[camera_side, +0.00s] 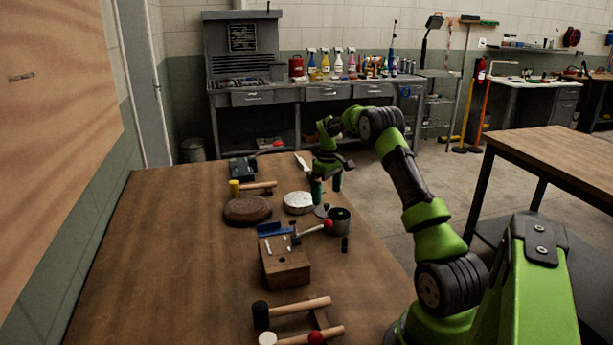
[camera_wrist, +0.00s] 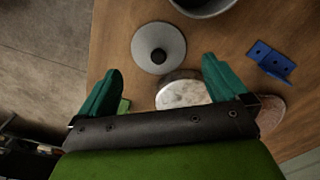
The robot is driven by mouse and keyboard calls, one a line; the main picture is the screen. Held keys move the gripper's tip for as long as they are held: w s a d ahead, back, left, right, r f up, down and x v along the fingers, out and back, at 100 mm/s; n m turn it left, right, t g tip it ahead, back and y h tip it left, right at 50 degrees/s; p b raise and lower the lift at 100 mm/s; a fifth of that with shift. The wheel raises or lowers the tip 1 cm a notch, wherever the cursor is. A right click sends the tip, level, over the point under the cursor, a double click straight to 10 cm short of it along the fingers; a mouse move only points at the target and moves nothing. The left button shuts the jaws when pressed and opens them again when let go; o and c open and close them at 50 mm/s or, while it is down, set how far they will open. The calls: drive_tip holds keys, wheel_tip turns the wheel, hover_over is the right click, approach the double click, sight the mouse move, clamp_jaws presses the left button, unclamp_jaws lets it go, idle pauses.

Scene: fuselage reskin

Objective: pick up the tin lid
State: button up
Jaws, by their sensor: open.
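The tin lid is a grey disc with a black knob (camera_wrist: 170,36) in the wrist view, lying flat on the wooden table. In the side view the lid (camera_side: 321,211) is small and partly hidden below my gripper. An open grey tin (camera_side: 340,222) stands beside it; its rim (camera_wrist: 205,13) shows at the top of the wrist view. My gripper (camera_side: 327,188) points down above the table near the lid. Its teal fingers are spread wide with nothing between them in the wrist view (camera_wrist: 162,68), and the lid lies ahead of the fingertips.
A wooden block (camera_side: 285,264), a blue bracket (camera_wrist: 271,60) and a red-headed mallet (camera_side: 327,225) are close by. More mallets (camera_side: 300,308) lie at the front. The table's left side is clear.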

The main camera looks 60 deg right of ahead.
sight(327, 208)
wheel_tip(327, 208, down, 5)
drive_tip(key=shift+d+f, duration=0.1)
drive_tip(key=shift+c, duration=0.3)
drive_tip(key=c, duration=0.8)
drive_tip(key=shift+o, duration=0.2)
